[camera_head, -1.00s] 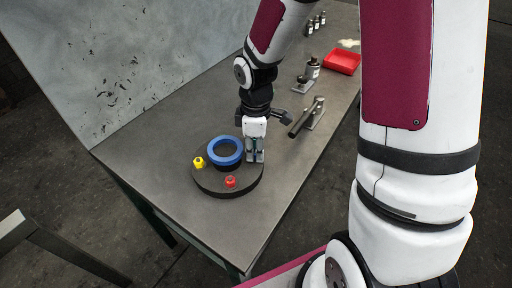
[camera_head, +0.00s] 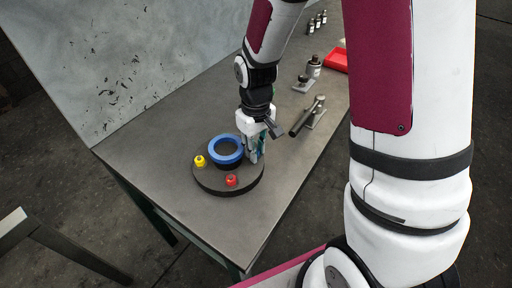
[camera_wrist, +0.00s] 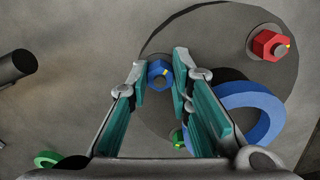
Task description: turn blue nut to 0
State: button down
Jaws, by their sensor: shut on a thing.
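The blue nut (camera_wrist: 160,74) shows in the wrist view between my fingertips, with a small yellow mark on its right side. My gripper (camera_wrist: 160,70) is shut on it. In the head view my gripper (camera_head: 254,156) points down at the right side of a dark round base (camera_head: 209,186), and its fingers hide the blue nut there. The red nut (camera_head: 232,180) is at the base's front and the yellow nut (camera_head: 200,161) at its left. A green nut (camera_wrist: 178,138) is partly hidden behind a finger in the wrist view.
A thick blue ring (camera_head: 212,151) lies on the base, left of my gripper. A dark cylinder on a stand (camera_head: 301,124) is to the right, with a small bottle (camera_head: 313,68) and a red tray (camera_head: 337,61) farther back. The grey table (camera_head: 150,150) is clear around the base.

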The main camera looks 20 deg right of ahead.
jog(key=shift+m, duration=0.3)
jog(key=c, duration=1.4)
grip_release()
jog(key=shift+c, duration=0.2)
jog(key=shift+a, duration=0.1)
